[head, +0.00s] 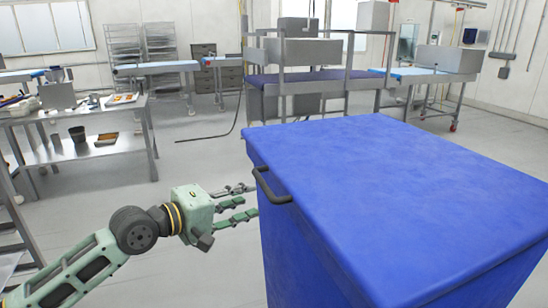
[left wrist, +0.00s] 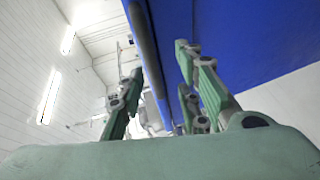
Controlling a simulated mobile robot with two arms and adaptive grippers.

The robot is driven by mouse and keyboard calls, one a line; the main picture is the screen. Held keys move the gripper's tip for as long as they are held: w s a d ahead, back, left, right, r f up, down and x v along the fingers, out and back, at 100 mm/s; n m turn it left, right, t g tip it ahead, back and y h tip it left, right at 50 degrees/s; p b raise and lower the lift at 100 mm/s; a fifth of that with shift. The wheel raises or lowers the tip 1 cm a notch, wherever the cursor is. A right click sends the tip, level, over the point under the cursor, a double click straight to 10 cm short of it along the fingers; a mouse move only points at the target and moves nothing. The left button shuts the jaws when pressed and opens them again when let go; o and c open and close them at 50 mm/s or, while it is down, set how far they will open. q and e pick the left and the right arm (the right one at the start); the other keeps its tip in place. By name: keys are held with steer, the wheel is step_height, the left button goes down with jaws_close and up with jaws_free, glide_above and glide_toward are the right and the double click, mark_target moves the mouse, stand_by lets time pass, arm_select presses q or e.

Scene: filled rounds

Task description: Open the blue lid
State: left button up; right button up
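The blue lid (head: 400,185) lies flat and closed on top of a large blue bin (head: 312,258). A dark bar handle (head: 268,187) sits on the lid's left edge. My left gripper (head: 252,201) is open and empty, just left of the handle, with its fingers pointing at the bin. In the left wrist view the open left gripper (left wrist: 158,60) has the dark handle (left wrist: 146,50) showing between its two fingers, and blue bin surface fills the right side. Whether a finger touches the handle cannot be told. My right gripper is not in view.
A metal table (head: 85,155) with small containers and tools stands at the left. A railed metal platform (head: 310,85) stands behind the bin, with more work tables farther back. The grey floor left of the bin is clear around my left arm.

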mark_target(263, 182)
arm_select(q)
steer(key=shift+n, duration=0.4)
steer(key=w+d, duration=0.2)
steer(key=w, duration=0.1)
steer(key=w+d+p, duration=0.1)
steer(key=w+d, duration=0.2)
steer(key=shift+s, duration=0.1)
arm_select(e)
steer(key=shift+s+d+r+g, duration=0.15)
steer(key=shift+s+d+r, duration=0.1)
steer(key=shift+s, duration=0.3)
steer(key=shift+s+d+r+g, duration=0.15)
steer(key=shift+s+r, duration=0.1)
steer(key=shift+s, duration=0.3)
arm_select(q)
jaws_close()
